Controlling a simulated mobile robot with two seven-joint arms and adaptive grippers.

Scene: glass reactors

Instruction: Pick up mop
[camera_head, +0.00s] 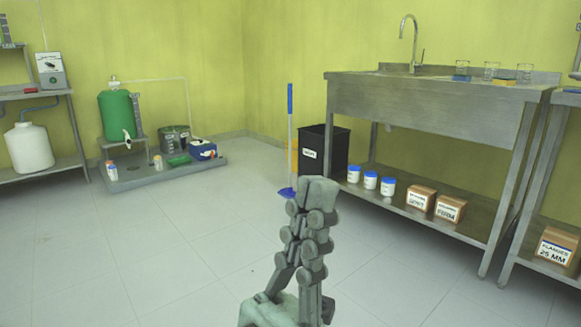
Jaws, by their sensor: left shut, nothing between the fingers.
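The mop (290,130) stands upright near the back corner, to the left of a black bin. It has a long thin handle, blue at the top and pale lower down. Its blue head (287,192) rests on the floor and is partly next to my gripper's outline in the picture. My left gripper (319,188) rises from the bottom centre of the view, shut and empty. It appears in front of the floor, just right of the mop head, and is apart from the mop. My right gripper is not in view.
A black bin (332,150) stands beside the mop. A steel sink table (420,100) with jars and boxes on its lower shelf is at right. A grey low platform (130,182) with a green tank (116,115) is at left. The tiled floor between is clear.

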